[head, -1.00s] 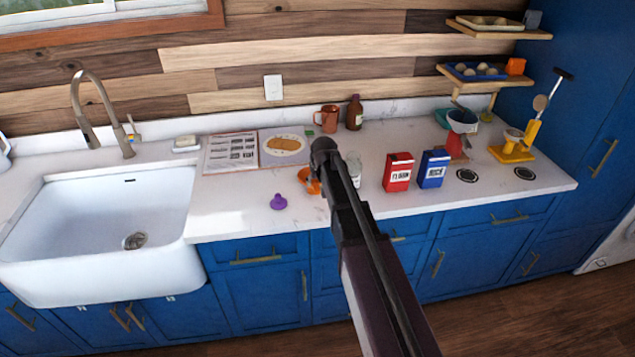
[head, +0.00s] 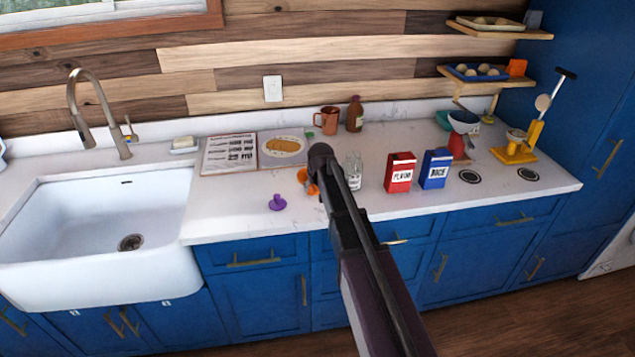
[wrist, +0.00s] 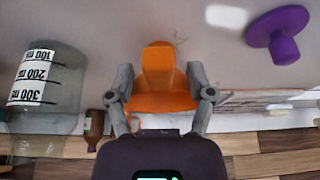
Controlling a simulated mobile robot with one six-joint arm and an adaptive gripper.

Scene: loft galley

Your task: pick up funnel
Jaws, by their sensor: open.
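An orange flared piece (head: 302,175), which looks like the funnel, sits on the white counter, partly hidden behind my gripper (head: 320,158) in the head view. In the wrist view the orange funnel (wrist: 160,92) has a narrow upper part and a wider flared part. My gripper (wrist: 159,80) is open there, with one finger on each side of the funnel in the picture. I cannot tell whether the fingers touch it. A purple piece (head: 277,203) with a wide disc and a short stem lies to the left; it also shows in the wrist view (wrist: 279,32).
A clear measuring bottle (head: 353,170) stands close beside my gripper. It looms large in the wrist view (wrist: 45,85). A red carton (head: 399,173) and a blue carton (head: 435,169) stand to the right. A brown bottle (head: 355,114) and mug (head: 327,120) stand behind. The sink (head: 95,220) is left.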

